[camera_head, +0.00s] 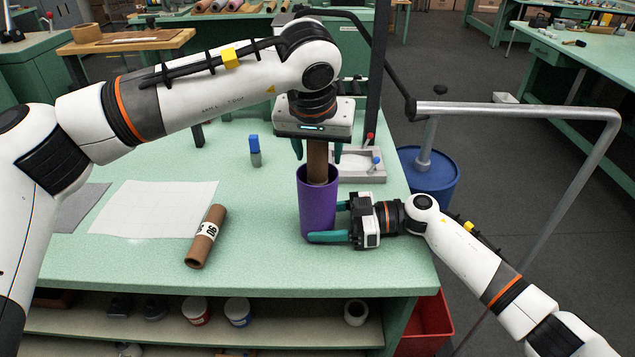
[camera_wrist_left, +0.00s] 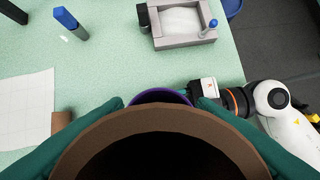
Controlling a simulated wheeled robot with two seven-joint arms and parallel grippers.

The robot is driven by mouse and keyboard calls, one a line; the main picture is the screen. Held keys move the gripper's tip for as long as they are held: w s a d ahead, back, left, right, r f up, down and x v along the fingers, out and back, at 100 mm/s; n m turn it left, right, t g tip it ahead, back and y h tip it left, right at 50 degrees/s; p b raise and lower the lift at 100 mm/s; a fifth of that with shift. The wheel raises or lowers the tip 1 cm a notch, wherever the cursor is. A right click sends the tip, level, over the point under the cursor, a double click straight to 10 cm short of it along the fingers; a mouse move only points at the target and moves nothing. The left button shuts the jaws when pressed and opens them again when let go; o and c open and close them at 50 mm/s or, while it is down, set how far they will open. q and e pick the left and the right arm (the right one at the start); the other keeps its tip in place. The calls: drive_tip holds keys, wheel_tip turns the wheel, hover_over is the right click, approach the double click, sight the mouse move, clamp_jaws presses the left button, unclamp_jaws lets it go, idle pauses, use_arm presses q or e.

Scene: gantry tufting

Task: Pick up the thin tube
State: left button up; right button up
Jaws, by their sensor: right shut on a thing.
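A thin brown cardboard tube (camera_head: 317,160) stands upright with its lower part inside a purple cylinder (camera_head: 318,205). My left gripper (camera_head: 318,150) is above the cylinder, pointing down, with its open fingers on either side of the tube's upper end. In the left wrist view the tube's rim (camera_wrist_left: 165,120) fills the lower middle between the fingers, and a little of the purple cylinder (camera_wrist_left: 160,96) shows behind it. My right gripper (camera_head: 335,221) is shut on the purple cylinder from the right side. The tube's lower end is hidden.
Another brown tube with a white label (camera_head: 205,237) lies on the green table (camera_head: 270,270) beside a white sheet (camera_head: 150,208). A grey tray (camera_head: 355,163) is at the back right. A blue barrel (camera_head: 432,178) stands off the table's right edge.

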use_arm(q)
clamp_jaws()
wheel_tip(320, 180, up, 18)
idle(0.5)
use_arm(e)
drive_tip(key=o, duration=0.8)
drive_tip(key=shift+o, duration=0.2)
